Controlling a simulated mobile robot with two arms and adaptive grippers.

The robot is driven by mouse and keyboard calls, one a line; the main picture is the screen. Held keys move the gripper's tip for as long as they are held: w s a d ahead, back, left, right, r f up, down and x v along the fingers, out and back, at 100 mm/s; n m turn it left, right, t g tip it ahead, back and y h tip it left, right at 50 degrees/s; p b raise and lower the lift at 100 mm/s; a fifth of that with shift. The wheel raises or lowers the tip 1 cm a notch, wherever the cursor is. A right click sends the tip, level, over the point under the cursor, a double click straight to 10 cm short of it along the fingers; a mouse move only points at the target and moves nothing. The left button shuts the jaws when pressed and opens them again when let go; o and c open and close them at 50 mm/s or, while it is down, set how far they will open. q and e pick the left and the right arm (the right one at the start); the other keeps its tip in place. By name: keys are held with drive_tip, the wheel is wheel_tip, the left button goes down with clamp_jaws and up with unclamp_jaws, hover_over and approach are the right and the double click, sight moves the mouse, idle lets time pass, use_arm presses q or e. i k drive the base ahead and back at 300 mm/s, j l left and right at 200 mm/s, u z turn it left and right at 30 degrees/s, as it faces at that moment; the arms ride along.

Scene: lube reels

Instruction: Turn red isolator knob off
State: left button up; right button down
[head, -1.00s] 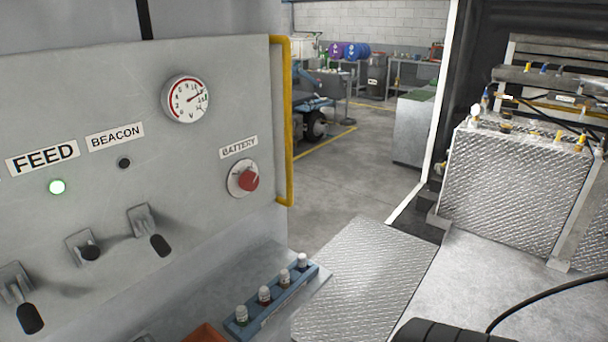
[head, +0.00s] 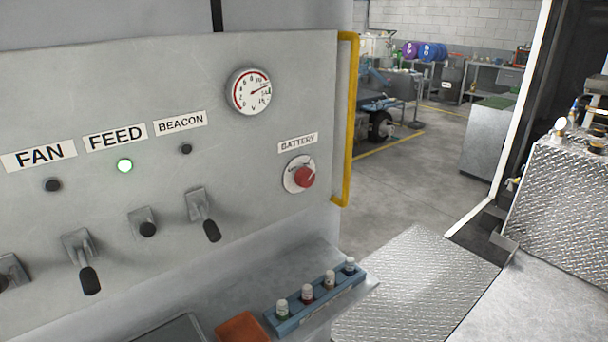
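The red isolator knob (head: 304,177) sits on a round pale plate at the right side of the grey control panel (head: 120,80). The BATTERY label (head: 298,142) is just above it. A pointer mark shows on the knob, but its exact setting is too small to read. Neither of my grippers is in the head view, and nothing touches the knob.
A yellow grab rail (head: 349,120) runs upright right of the knob. Several toggle levers (head: 205,215) stick out below. A shelf under the panel holds a blue rack of small bottles (head: 315,302) and an orange item (head: 242,328). Treadplate floor (head: 415,285) lies right.

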sight(305, 177)
drive_tip(key=l+u, duration=0.2)
drive_tip(key=u, duration=0.4)
drive_tip(key=l+u, duration=0.35)
drive_tip(key=l, duration=0.6)
drive_tip(key=l+u, duration=0.35)
drive_tip(key=l, duration=0.55)
